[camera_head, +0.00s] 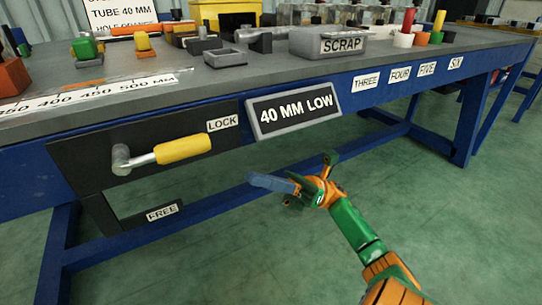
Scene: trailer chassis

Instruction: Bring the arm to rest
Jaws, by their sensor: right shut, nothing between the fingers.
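My right arm (352,226), green and orange, reaches up from the lower right of the head view. My right gripper (268,182) is shut and empty, its long blue end pointing left. It appears over the green floor, in front of the bench and below the sign reading 40 MM LOW (294,110). It looks apart from the bench and from the lever with the yellow handle (184,148), which lies to its left. My left gripper is not in view.
The blue-framed bench (225,90) spans the view, its grey top holding several small parts and a SCRAP tray (328,43). The lever's black panel (85,150) carries LOCK (222,123) and FREE (162,213) labels. Green floor (440,220) is clear right of my arm.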

